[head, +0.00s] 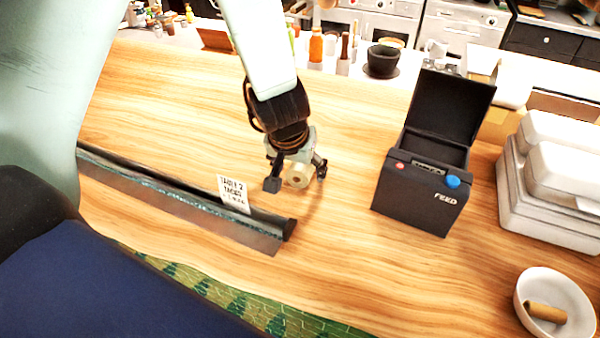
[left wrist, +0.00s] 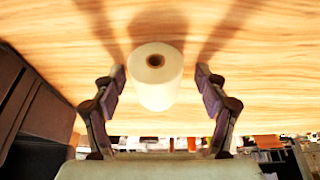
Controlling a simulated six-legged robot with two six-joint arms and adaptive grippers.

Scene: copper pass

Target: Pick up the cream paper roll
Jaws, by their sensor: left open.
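The cream paper roll (head: 298,177) stands on the wooden counter, partly hidden by my left gripper (head: 296,183) in the head view. In the left wrist view the roll (left wrist: 155,82) shows its round end with a brown core hole. My left gripper (left wrist: 161,75) is open, with one finger on each side of the roll. Gaps show between the roll and both fingers in the wrist view. My right gripper is not in view.
A black printer (head: 420,192) with its lid up and "FEED" on its front stands to the right. A dark ticket rail (head: 180,198) with a paper ticket (head: 234,194) runs along the left.

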